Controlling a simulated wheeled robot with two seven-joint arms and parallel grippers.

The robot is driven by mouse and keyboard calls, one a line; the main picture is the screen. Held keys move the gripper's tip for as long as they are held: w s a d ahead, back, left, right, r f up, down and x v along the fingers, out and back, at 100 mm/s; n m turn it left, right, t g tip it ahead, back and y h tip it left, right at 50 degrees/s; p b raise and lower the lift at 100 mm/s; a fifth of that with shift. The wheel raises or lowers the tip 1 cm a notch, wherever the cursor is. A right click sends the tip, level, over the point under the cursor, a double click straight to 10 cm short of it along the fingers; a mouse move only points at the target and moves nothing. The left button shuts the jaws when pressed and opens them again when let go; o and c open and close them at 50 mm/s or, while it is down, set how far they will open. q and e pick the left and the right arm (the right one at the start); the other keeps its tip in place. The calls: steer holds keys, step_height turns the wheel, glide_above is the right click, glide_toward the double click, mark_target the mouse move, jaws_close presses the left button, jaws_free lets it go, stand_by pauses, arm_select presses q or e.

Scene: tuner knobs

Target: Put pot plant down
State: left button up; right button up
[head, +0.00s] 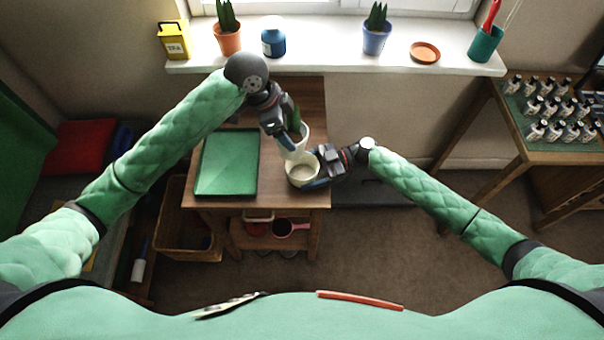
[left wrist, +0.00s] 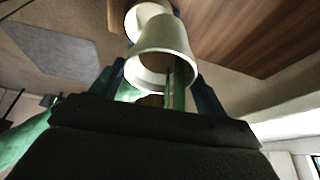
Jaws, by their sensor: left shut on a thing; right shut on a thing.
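The pot plant has dark green leaves (head: 296,119) in a white pot (head: 296,150). My left gripper (head: 287,142) is shut on it, above the right part of the wooden table (head: 290,100). In the left wrist view the white pot (left wrist: 162,48) sits between my fingers, with green leaves (left wrist: 179,90) at its mouth. My right gripper (head: 318,176) is shut on a second white pot (head: 301,170), open at the top, near the table's right edge. The two pots are close together in the head view; I cannot tell whether they touch. The second pot also shows behind in the left wrist view (left wrist: 147,16).
A green tray (head: 228,188) lies on the left of the table. The windowsill (head: 335,55) holds a yellow tea tin (head: 175,42), two potted plants, a blue jar (head: 273,42), an orange saucer (head: 425,53) and a teal cup (head: 485,46). A side table (head: 520,130) with small bottles stands right.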

mark_target(299, 157)
arm_select(q)
steer(key=m, duration=0.1)
steer(key=s+d+m+g, duration=0.1)
steer(key=d+r+m, duration=0.1)
steer(key=shift+s+d+m, duration=0.25)
steer(key=shift+m, duration=0.05)
steer(key=shift+s+d+f+m+g, duration=0.15)
steer(key=shift+s+f+m+g, duration=0.05)
steer(key=shift+m+g, duration=0.1)
step_height(299, 157, down, 10)
steer(key=shift+r, duration=0.15)
steer(key=o, duration=1.7)
steer(key=v, duration=1.2)
